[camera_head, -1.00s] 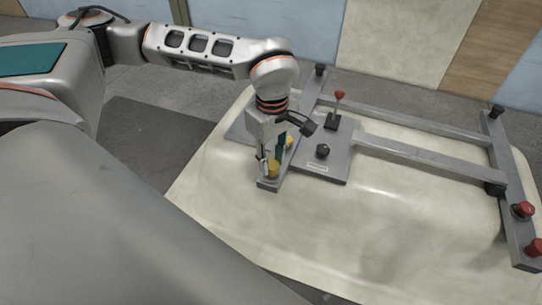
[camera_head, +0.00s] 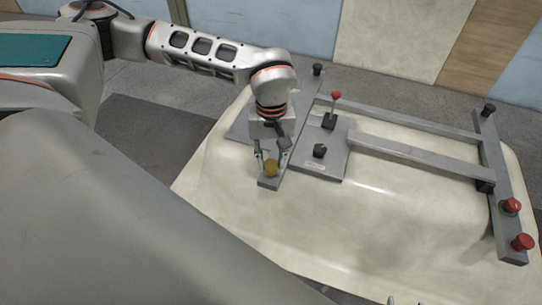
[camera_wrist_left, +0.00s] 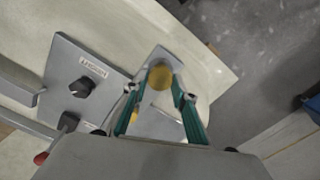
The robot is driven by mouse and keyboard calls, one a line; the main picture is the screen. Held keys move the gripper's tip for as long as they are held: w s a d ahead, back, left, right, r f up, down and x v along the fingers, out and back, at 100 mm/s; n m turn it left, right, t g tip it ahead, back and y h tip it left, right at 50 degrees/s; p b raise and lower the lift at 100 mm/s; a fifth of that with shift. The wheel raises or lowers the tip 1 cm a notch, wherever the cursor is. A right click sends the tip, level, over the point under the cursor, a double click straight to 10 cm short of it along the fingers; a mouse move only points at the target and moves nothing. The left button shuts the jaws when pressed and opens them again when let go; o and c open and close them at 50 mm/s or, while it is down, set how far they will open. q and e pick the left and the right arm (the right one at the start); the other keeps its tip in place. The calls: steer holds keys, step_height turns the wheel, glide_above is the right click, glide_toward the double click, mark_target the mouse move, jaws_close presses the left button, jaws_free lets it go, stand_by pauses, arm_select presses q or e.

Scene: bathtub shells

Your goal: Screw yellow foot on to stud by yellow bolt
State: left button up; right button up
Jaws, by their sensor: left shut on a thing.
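The yellow foot (camera_head: 270,168) is a round knob at the near left end of a grey frame bar (camera_head: 269,183) lying over the cream tub shell. My left gripper (camera_head: 271,157) points down over this bar end and is shut on the yellow foot, one finger on each side. The left wrist view shows the yellow foot (camera_wrist_left: 160,75) between the teal fingers.
A grey plate (camera_head: 322,166) with a black knob (camera_head: 320,150) and a red-topped lever (camera_head: 336,96) stands close right of my left gripper. Two red knobs (camera_head: 511,205) sit on the right crossbar (camera_head: 500,160). The tub shell (camera_head: 400,220) is bare in front of the frame.

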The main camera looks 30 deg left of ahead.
arm_select(q)
steer(key=o, duration=1.2)
steer(key=shift+c, duration=0.8)
steer(key=n+b, duration=0.1)
steer(key=n, duration=0.4)
steer(key=shift+f, duration=0.1)
steer(key=n+b, duration=0.1)
steer(key=n, duration=0.4)
steer(key=shift+n, duration=0.3)
steer(key=n, duration=0.2)
steer(key=shift+n+b, duration=0.3)
steer(key=c, duration=1.1)
